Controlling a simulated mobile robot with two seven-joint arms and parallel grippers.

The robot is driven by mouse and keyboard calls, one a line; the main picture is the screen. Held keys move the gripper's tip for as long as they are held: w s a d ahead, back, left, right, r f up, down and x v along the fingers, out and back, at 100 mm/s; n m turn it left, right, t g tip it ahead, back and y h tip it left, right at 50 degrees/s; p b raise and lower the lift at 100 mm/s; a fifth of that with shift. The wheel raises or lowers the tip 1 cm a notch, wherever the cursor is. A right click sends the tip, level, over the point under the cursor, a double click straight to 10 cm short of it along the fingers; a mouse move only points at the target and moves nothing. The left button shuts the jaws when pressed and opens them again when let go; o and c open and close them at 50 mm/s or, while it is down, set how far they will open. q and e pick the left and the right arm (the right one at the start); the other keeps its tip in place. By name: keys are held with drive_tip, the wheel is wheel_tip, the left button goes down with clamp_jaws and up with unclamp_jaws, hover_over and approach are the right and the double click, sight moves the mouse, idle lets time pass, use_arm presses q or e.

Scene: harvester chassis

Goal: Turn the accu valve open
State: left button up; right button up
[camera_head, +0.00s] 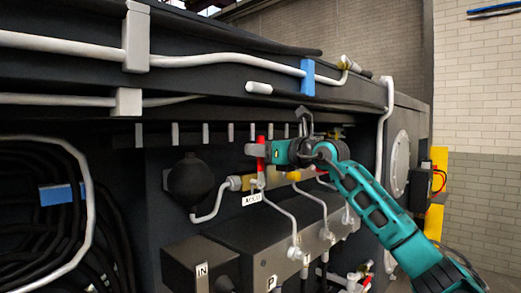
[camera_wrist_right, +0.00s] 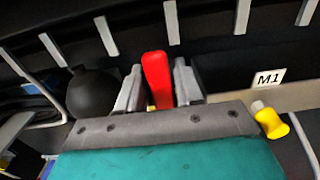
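The accu valve's red handle (camera_head: 260,152) stands upright above the white ACCU label (camera_head: 252,199) in the head view. In the right wrist view the red handle (camera_wrist_right: 157,80) stands between my right gripper's two grey fingers. My right gripper (camera_head: 257,150) reaches in from the right at the handle's height. Its fingers (camera_wrist_right: 158,85) are close together with the handle filling the gap, so it looks shut on it. The valve body below is partly hidden by the gripper. My left gripper does not show.
A black ball-shaped accumulator (camera_head: 190,182) sits left of the valve. White pipes (camera_head: 290,215) and a dark block marked IN and P (camera_head: 200,265) lie below. A row of grey tabs (camera_head: 205,133) and a frame beam are above. A yellow handle (camera_wrist_right: 270,122) is close to my right gripper.

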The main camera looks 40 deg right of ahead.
drive_tip(key=c, duration=0.6)
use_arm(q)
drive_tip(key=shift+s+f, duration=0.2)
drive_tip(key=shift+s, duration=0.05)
use_arm(e)
clamp_jaws()
